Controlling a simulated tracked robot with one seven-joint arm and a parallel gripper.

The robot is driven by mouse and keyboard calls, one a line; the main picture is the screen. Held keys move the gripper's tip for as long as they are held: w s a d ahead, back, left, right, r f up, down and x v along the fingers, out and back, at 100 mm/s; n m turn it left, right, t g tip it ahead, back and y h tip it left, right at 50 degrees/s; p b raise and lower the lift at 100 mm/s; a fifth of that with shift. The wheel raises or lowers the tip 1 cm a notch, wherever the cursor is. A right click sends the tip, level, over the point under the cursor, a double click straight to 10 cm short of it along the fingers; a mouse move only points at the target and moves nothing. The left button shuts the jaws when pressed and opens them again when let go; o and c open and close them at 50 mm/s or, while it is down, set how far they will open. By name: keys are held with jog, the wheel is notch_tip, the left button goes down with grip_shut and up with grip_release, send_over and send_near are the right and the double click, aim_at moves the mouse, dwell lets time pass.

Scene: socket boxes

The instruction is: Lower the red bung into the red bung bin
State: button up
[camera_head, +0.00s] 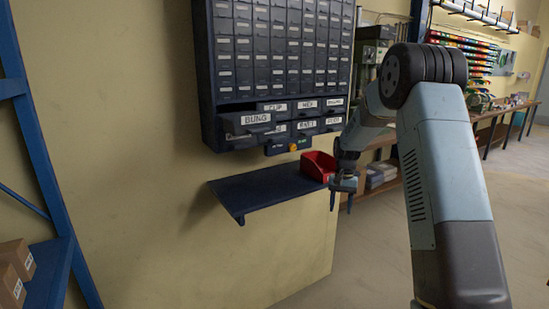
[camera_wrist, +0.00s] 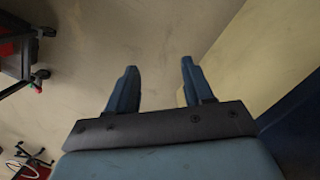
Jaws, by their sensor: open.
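A red open-fronted bin (camera_head: 318,166) stands at the right end of a dark blue wall shelf (camera_head: 262,188). I cannot see into it well. A drawer labelled BUNG (camera_head: 246,124) juts out from the cabinet above the shelf. I cannot make out a red bung in either view. My gripper (camera_head: 342,203) points down just right of the bin, beyond the shelf's right end. In the wrist view its two blue fingers (camera_wrist: 159,72) are apart with nothing between them, over bare floor.
The cabinet (camera_head: 280,50) of small labelled drawers hangs above the shelf. A small orange item (camera_head: 292,147) shows at its lower edge. The shelf's left part is bare. A blue rack with boxes (camera_head: 15,262) stands at left. A workbench (camera_head: 500,110) runs along the far right.

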jog(key=shift+a+r, duration=0.1)
jog(key=s+a+r, duration=1)
jog(key=r, duration=0.4)
jog(key=s+d+r+n+t, duration=0.1)
jog(key=s+d+r+t, duration=0.15)
jog(key=s+r, duration=0.4)
jog(key=s+d+r+n+t, duration=0.1)
jog(key=s+d+r, duration=0.3)
jog(key=s, duration=0.5)
jog(key=s+d+t, duration=0.1)
jog(key=s+t, duration=0.1)
jog(key=s, duration=0.6)
jog(key=s+d+f+n+t, duration=0.1)
jog(key=s+d+t, duration=0.1)
jog(key=s, duration=0.6)
jog(key=shift+d+h, duration=0.3)
